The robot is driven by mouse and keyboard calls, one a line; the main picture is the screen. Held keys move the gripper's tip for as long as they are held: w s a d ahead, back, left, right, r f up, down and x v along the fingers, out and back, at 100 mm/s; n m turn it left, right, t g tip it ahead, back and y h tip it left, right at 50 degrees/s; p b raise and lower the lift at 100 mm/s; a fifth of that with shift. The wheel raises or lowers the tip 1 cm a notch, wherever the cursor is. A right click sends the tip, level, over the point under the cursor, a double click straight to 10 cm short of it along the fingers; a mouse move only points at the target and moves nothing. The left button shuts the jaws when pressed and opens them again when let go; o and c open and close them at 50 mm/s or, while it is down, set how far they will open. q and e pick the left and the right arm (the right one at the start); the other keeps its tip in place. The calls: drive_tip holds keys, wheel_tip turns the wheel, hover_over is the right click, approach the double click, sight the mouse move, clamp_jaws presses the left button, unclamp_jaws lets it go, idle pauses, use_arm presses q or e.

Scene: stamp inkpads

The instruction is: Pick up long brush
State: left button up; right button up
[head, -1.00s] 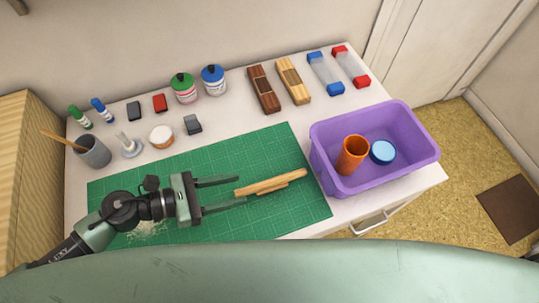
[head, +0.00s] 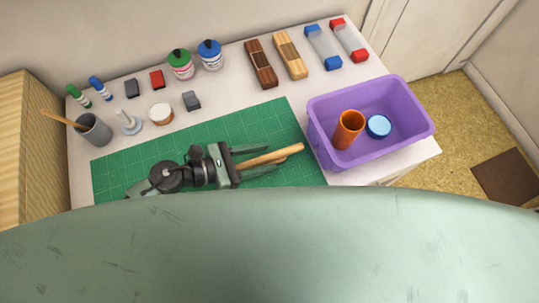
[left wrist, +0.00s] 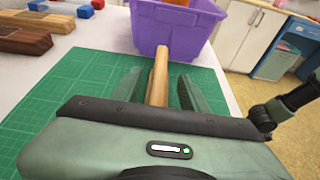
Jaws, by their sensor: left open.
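The long brush (head: 290,153) has a light wooden handle and lies on the green cutting mat (head: 270,120), its right end pointing toward the purple bin. My left gripper (head: 270,159) is open, with one finger on each side of the brush in the head view. In the left wrist view, the brush handle (left wrist: 160,70) runs lengthwise between the two open fingers (left wrist: 158,88), with a gap visible on either side. The near end of the brush is hidden by the gripper body. My right gripper is not in view.
A purple bin (head: 420,127) with an orange cup (head: 348,130) and a blue round item (head: 378,126) stands right of the mat. A grey cup (head: 95,130) stands at the left. Bottles, wooden blocks and stamp items line the back. The mat's upper part is clear.

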use_arm(q)
clamp_jaws()
drive_tip(key=shift+r, duration=0.15)
